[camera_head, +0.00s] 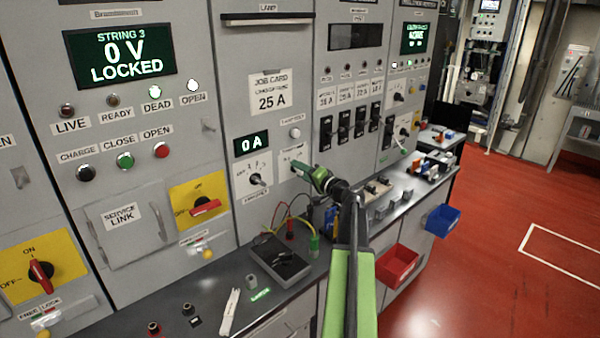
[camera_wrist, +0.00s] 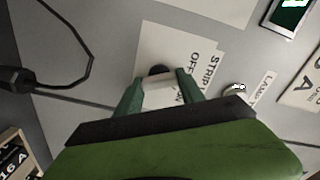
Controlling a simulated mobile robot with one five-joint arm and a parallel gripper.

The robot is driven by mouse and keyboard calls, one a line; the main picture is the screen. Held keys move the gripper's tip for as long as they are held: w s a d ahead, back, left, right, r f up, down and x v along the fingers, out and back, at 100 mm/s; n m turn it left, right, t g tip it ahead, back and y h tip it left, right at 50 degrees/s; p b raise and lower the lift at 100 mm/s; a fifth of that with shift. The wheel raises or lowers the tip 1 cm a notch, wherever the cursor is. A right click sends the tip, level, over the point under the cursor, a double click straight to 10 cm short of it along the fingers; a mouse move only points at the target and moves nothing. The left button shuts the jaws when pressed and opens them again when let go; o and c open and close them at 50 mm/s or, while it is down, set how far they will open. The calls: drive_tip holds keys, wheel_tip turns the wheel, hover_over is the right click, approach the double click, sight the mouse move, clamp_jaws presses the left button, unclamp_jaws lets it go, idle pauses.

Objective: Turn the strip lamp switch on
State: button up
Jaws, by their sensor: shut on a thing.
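The strip lamp switch (camera_wrist: 159,93) is in the wrist view, a pale lever with a dark round end on a white plate (camera_wrist: 150,50) marked STRIP, OFF and ON. My gripper (camera_wrist: 158,80) has its two green fingers on either side of the lever and is shut on it. In the head view my gripper (camera_head: 299,170) reaches the panel at the small white plate (camera_head: 290,154) and hides the switch there. I cannot tell which position the lever is in.
A round pale lamp (camera_wrist: 235,89) sits beside the switch. A rotary knob (camera_head: 257,180) is left of my gripper, and several black breakers (camera_head: 343,126) are to its right. Below are cables, a black box (camera_head: 279,262) and a red bin (camera_head: 397,264). Red floor lies open at right.

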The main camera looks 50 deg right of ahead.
drive_tip(key=m, duration=0.5)
drive_tip(key=shift+d+m, duration=0.2)
drive_tip(key=shift+m, duration=0.1)
drive_tip(key=m, duration=0.6)
idle(0.4)
drive_tip(key=o, duration=1.4)
drive_tip(key=shift+f, duration=0.15)
drive_tip(key=shift+c, duration=0.2)
drive_tip(key=shift+a, duration=0.1)
